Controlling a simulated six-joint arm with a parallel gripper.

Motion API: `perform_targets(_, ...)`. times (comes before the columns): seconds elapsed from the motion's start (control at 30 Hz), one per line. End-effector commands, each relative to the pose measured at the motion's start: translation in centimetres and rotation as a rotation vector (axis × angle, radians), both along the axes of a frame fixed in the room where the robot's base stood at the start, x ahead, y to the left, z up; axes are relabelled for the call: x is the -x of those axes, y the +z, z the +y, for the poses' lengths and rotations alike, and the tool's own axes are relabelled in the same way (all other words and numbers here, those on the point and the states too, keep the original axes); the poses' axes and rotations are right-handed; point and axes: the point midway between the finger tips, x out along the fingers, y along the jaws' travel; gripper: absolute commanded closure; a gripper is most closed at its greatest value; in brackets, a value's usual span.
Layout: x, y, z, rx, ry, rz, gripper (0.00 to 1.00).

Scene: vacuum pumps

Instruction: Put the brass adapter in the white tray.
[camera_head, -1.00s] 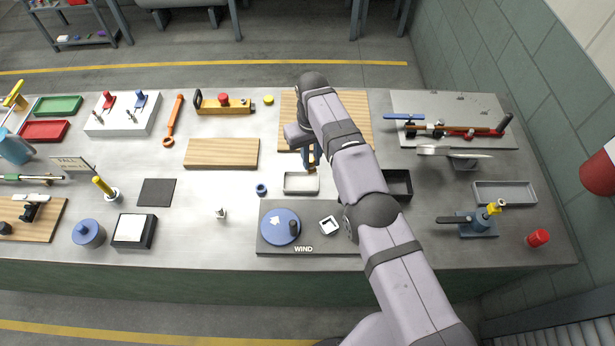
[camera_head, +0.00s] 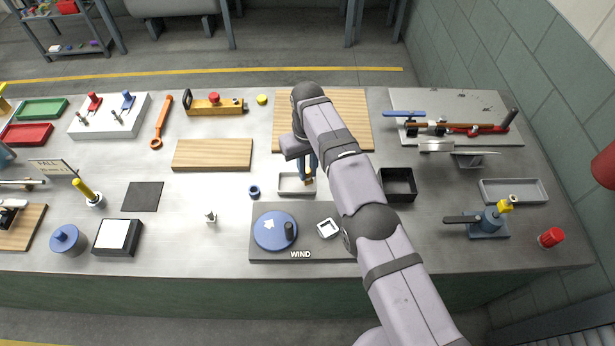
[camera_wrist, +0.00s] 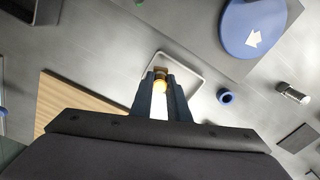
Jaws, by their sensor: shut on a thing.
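My gripper (camera_head: 308,176) is shut on the brass adapter (camera_wrist: 160,77), a small gold-coloured piece between the fingertips in the wrist view. The white tray (camera_head: 284,191) is a small, shallow, light-rimmed rectangle in front of the wooden board. Its rim also shows in the wrist view (camera_wrist: 187,66). The fingers and adapter are over the right part of the tray in the head view. I cannot tell whether the adapter touches the tray floor. The fingers hide part of the adapter and the tray.
A blue ring (camera_head: 254,191) stands just left of the tray. The dark WIND plate (camera_head: 330,247) with a blue disc (camera_head: 275,230) lies in front. A black open box (camera_head: 397,173) is to the right, and a wooden board (camera_head: 345,105) behind.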

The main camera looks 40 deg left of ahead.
Motion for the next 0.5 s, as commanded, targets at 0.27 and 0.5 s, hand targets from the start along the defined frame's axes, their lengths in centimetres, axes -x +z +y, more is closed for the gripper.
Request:
perform_targets(0.27, 0.00, -1.51, 0.00, -0.001, 0.000, 0.000, 1.00)
perform_targets(0.5, 0.01, -1.33, -0.02, -0.001, 0.000, 0.000, 1.00)
